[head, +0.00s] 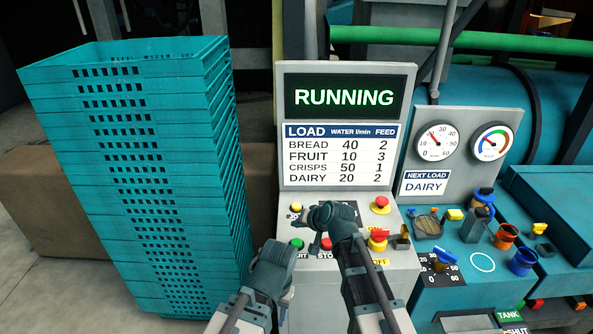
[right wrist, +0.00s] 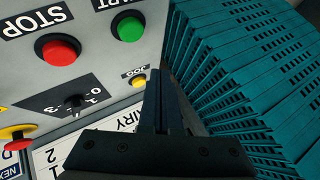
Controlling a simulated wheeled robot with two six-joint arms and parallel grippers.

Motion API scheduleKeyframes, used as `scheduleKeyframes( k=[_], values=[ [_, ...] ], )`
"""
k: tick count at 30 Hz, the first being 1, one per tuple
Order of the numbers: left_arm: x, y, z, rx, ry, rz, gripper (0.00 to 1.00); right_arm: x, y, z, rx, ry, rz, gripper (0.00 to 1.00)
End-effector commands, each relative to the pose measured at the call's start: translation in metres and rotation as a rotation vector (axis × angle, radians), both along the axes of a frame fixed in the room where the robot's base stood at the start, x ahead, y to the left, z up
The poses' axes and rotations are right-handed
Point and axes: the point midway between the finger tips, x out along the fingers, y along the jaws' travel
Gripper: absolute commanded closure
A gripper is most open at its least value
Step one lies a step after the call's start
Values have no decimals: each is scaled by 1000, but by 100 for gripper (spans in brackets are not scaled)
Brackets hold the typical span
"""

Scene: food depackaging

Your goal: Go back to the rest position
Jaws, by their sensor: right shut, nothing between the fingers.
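My right gripper (head: 314,216) is shut and empty in front of the control panel (head: 347,180), over its button area. In the right wrist view its dark fingers (right wrist: 164,100) lie together near the yellow jog button (right wrist: 138,80), with nothing between them. I cannot tell from these views whether they touch the panel. My left gripper (head: 274,266) is lower and to the left, by the panel's bottom left edge. Its fingers do not show clearly. The right gripper hides part of the panel's buttons and selector in the head view.
A tall stack of teal crates (head: 150,170) stands close left of the panel. The display (head: 345,98) reads RUNNING. The red stop button (right wrist: 58,50) and green start button (right wrist: 130,27) are close by. A teal console (head: 440,275) with knobs and two gauges is at right.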

Motion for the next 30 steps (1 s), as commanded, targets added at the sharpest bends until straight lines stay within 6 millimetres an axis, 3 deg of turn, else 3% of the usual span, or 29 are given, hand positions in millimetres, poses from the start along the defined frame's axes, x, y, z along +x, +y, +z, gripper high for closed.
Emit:
scheduleKeyframes(
  k=[2,5,8,12,15,18,22,30],
  values=[
    [0,0,0,0,0,0,50,-8,2,-3,-18,13,16,100],
    [0,0,0,0,0,0,50,-42,6,-18,-100,75,86,100],
    [0,0,0,0,0,0,50,-98,4,-40,-245,186,197,100],
    [0,0,0,0,0,0,50,-173,-15,-60,-459,351,331,100],
    [0,0,0,0,0,0,50,-215,-32,-66,-581,451,393,100],
    [0,0,0,0,0,0,50,-242,-46,-66,-663,523,430,100],
    [0,0,0,0,0,0,50,-256,-55,-65,-714,567,448,100],
    [0,0,0,0,0,0,50,-257,-56,-65,-719,573,449,100]
  ],
)
